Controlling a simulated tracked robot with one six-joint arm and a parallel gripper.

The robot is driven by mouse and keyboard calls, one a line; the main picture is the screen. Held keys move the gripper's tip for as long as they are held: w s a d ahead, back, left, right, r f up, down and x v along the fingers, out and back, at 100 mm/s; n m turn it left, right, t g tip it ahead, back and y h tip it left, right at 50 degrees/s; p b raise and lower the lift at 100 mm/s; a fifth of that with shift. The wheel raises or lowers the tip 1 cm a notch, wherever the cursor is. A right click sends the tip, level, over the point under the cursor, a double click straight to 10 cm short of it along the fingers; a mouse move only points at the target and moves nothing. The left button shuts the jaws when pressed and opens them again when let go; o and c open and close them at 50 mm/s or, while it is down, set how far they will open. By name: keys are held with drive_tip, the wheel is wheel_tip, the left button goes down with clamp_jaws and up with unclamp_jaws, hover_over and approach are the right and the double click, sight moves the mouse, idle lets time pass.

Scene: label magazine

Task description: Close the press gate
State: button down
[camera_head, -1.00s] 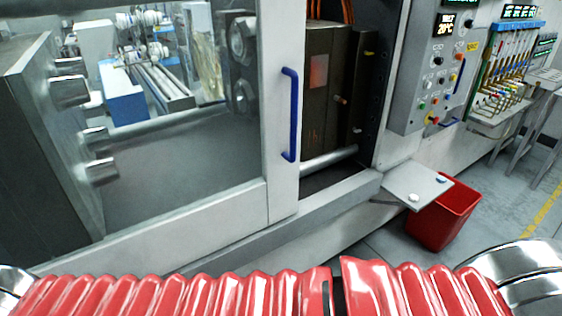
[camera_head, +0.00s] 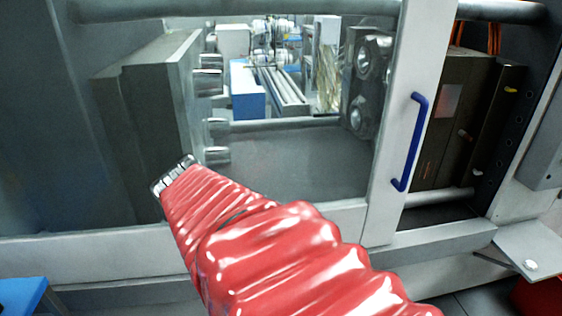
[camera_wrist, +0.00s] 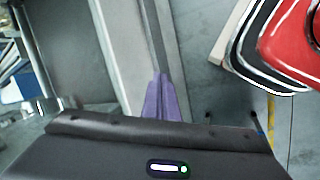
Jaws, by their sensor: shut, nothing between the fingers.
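The press gate (camera_head: 397,125) is a large clear pane in a pale frame, with a blue upright handle (camera_head: 410,142) on its right-hand post. To the right of the post there is an open gap, where a dark mould block (camera_head: 452,120) shows uncovered. My red-sleeved arm reaches up and left in front of the pane, well left of the handle. My gripper is hidden in the head view. In the wrist view its purple fingers (camera_wrist: 163,98) are together and empty, above a pale rail. The handle does not show in the wrist view.
A small pale shelf (camera_head: 528,250) sticks out at the lower right, above a red bin (camera_head: 540,296). A blue-topped object (camera_head: 22,294) stands at the lower left. The machine's pale lower ledge (camera_head: 110,295) runs along the front.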

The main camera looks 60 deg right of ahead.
drive_tip(key=s+d+r+m+g+h, duration=0.1)
drive_tip(key=s+d+r+m, duration=0.1)
drive_tip(key=s+d+m, duration=0.5)
drive_tip(key=s+d+r+m+g+h, duration=0.1)
drive_tip(key=s+d+m, duration=0.6)
drive_tip(key=s+d, duration=0.8)
drive_tip(key=d+r, duration=0.1)
drive_tip(key=d, duration=0.7)
drive_tip(key=shift+s+d+r+h, duration=0.25)
drive_tip(key=shift+s+r+h, duration=0.05)
drive_tip(key=shift+s+r, duration=0.1)
approach(392, 187)
drive_tip(key=shift+s+f, duration=0.3)
drive_tip(key=shift+f, duration=0.55)
drive_tip(key=shift+s+f, duration=0.3)
drive_tip(key=shift+f, duration=0.55)
